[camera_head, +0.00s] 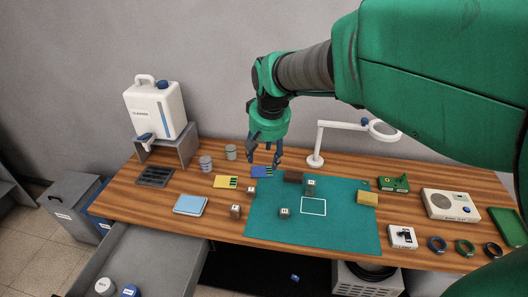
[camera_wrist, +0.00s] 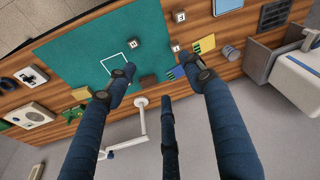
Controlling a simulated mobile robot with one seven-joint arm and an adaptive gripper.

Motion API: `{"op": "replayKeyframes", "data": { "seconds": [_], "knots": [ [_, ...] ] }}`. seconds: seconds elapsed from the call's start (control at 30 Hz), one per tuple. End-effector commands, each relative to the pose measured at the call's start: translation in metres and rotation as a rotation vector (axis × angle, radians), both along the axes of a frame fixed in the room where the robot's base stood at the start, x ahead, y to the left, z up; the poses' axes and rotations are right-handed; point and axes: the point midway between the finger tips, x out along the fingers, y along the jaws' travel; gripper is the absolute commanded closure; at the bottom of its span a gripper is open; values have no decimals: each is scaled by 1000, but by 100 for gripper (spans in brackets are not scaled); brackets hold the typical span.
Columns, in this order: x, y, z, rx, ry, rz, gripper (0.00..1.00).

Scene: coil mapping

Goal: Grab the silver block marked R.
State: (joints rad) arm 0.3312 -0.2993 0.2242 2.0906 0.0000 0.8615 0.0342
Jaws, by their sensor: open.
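Several small silver-grey blocks with white labels show in the head view. One is on the green mat near the white outline (camera_head: 311,184), one is lower on the mat (camera_head: 285,212), and two stand on the wood left of the mat (camera_head: 236,210) (camera_head: 223,190). Their letters are too small to read, so I cannot tell which is marked R. The wrist view shows labelled blocks on the mat (camera_wrist: 134,43) and on the wood (camera_wrist: 180,16). My gripper (camera_head: 264,163) is open, empty and above the table's back area; its spread fingers also show in the wrist view (camera_wrist: 158,72).
The green mat (camera_head: 345,228) has a dark brown block (camera_head: 293,177) and a yellow block (camera_head: 367,198). A lamp (camera_head: 315,160) stands behind it. Yellow and blue cards, grey cylinders and a jug stand (camera_head: 178,150) are left. A grey drawer (camera_head: 150,262) is open below.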

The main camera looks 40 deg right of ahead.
Motion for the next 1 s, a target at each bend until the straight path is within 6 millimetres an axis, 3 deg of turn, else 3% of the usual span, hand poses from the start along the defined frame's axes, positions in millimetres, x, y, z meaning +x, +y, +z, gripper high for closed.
{"op": "replayKeyframes", "data": {
  "seconds": [0.2, 0.47, 0.8, 1.0],
  "knots": [
    [31, -64, -37, 25, 60, -100, 47],
    [52, -142, -93, 60, 122, -214, 47],
    [53, -242, -182, 112, 197, -359, 47],
    [45, -277, -218, 132, 220, -411, 47]
  ]
}}
